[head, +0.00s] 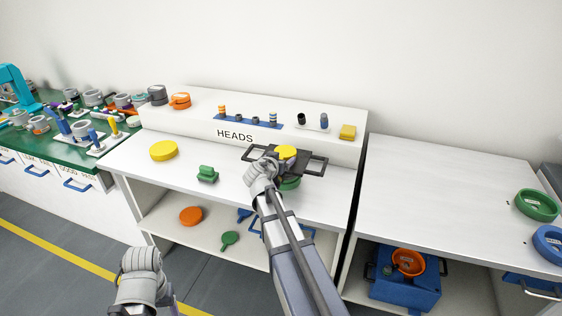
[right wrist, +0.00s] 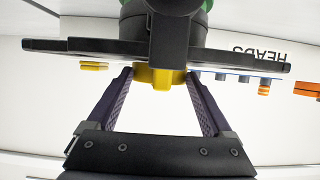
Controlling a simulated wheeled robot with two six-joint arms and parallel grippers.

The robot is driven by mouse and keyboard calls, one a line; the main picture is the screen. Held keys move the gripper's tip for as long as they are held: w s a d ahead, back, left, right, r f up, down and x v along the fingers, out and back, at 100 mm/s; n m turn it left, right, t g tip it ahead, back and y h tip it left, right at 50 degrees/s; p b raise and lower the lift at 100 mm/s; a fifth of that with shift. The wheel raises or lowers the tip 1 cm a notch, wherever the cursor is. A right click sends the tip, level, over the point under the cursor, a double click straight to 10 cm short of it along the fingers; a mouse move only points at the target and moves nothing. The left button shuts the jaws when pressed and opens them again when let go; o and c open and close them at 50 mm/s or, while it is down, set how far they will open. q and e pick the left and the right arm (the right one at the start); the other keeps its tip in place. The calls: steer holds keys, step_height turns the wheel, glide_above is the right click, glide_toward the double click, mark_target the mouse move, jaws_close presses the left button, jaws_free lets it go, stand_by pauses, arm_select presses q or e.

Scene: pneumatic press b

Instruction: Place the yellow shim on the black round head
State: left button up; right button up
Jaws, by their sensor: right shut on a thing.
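My right gripper (head: 283,160) is shut on the yellow shim (head: 287,151). In the right wrist view the fingers (right wrist: 160,84) grip the shim (right wrist: 160,76) from both sides. The shim is right at the flat face of a black part with a frame handle on each side (head: 314,167), which looks like the black round head; it also shows in the right wrist view (right wrist: 235,60). I cannot tell whether the shim touches it. My left gripper (head: 140,258) is low at the front left, apart from the bench; its fingers are not clear.
A green round part (head: 290,184) is under the black part. A yellow disc (head: 163,151) and a green block (head: 207,174) lie on the white bench. The raised shelf behind holds a yellow block (head: 347,132) and small pegs on a blue strip (head: 250,119).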

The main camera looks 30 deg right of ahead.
steer(key=shift+f, duration=0.1)
steer(key=o, duration=1.3)
steer(key=shift+c, duration=0.2)
steer(key=p+v, duration=0.4)
steer(key=v, duration=0.8)
steer(key=shift+r+p, duration=0.2)
steer(key=shift+p, duration=0.1)
steer(key=s+a+f+n+g+y, duration=0.3)
steer(key=s+a, duration=0.3)
steer(key=a, duration=0.3)
steer(key=s+a+f+n+g+y, duration=0.3)
steer(key=s+a+f+n, duration=0.3)
steer(key=a, duration=0.4)
steer(key=s+a+f+n+g+y, duration=0.3)
steer(key=s+a, duration=0.4)
steer(key=a, duration=0.3)
steer(key=shift+a+f+n, duration=0.2)
steer(key=shift+f+n, duration=0.55)
steer(key=shift+n, duration=0.15)
